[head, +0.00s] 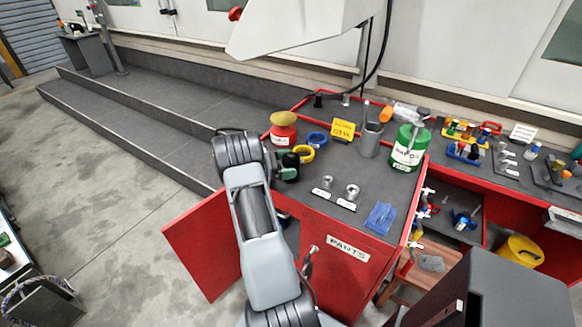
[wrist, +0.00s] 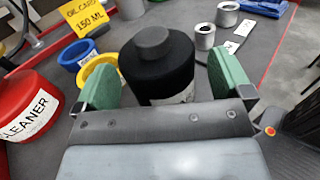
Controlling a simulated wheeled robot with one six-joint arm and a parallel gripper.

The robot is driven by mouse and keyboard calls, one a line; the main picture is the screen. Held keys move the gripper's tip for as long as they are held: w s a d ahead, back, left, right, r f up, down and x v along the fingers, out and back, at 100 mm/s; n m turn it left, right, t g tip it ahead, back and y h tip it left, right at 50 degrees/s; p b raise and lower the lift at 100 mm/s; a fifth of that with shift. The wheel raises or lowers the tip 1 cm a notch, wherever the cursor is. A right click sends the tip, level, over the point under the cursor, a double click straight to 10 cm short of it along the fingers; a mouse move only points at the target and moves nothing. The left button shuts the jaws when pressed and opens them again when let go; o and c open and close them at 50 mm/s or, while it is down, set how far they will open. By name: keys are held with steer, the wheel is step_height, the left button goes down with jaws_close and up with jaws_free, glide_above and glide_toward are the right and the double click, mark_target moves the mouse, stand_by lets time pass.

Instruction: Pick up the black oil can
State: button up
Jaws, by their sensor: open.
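The black oil can (wrist: 158,62) stands upright on the grey bench top in the wrist view, with a round black cap and a pale label low on its side. My gripper (wrist: 165,78) is open, with one green finger to the left of the can and one to the right. I cannot tell whether either finger touches it. In the head view my gripper (head: 288,166) is at the left edge of the red bench (head: 390,222), and the can is mostly hidden there by the gripper.
A red cleaner can (wrist: 28,105) and yellow (wrist: 100,72) and blue rings (wrist: 78,54) stand close to the left finger. A yellow sign (head: 343,129), metal rollers (head: 352,191), a blue cloth (head: 380,218) and a green can (head: 408,148) share the bench. A red door (head: 212,245) hangs open below.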

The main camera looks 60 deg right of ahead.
steer(key=shift+s+d, duration=0.5)
steer(key=shift+s, duration=0.05)
steer(key=c, duration=1.2)
